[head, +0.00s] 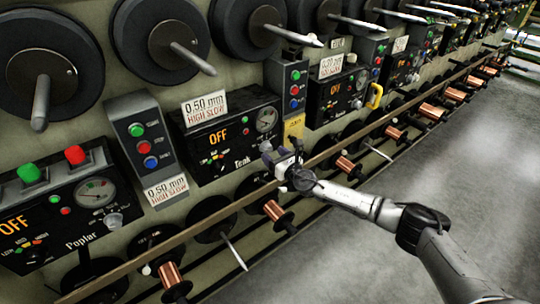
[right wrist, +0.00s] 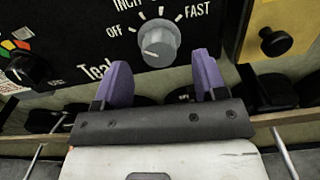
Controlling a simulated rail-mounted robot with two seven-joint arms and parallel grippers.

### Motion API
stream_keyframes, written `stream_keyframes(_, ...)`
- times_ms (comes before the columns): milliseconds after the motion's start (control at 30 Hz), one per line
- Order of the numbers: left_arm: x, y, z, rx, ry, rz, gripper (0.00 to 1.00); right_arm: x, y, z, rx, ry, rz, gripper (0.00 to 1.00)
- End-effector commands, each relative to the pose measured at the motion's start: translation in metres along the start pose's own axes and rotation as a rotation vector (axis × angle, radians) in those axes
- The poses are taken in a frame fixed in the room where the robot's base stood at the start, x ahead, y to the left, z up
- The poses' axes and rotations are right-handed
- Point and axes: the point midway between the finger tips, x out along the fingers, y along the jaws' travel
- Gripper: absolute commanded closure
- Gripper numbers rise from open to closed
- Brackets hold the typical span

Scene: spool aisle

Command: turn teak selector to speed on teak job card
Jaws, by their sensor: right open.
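The black Teak panel (head: 235,141) shows an orange OFF display. A job card (head: 204,108) above it reads 0.50 mm, HIGH SLOW. The grey teak selector (right wrist: 159,44) shows in the right wrist view among marks, with OFF at left, INCH above and FAST at right. The direction of its pointer is hard to make out. My right gripper (head: 272,156) is at the panel's lower right corner. In the right wrist view its purple fingers (right wrist: 158,78) are open and empty, just below the knob, one toward each side. My left gripper is not in view.
A second dark knob (right wrist: 27,70) with coloured marks sits left on the panel. A yellow plate (head: 294,128) with a black knob (right wrist: 276,42) is close on the right. A rail (head: 200,226) runs below the panels, with copper spools (head: 273,210) under it. The right-hand floor is clear.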

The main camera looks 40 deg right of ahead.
Motion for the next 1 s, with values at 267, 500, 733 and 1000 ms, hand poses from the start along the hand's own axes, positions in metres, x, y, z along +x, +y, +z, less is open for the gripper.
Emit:
stream_keyframes(267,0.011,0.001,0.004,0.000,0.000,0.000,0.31,0.023,0.000,0.000,0.001,-0.002,0.000,0.35)
stream_keyframes(500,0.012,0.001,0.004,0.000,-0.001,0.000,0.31,0.026,0.000,0.000,0.001,0.000,0.000,0.35)
stream_keyframes(733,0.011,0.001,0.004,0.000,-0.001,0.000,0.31,0.026,0.000,0.000,0.001,0.000,0.000,0.43)
stream_keyframes(1000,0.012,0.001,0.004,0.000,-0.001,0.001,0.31,0.026,0.000,0.000,0.001,0.000,0.000,0.68)
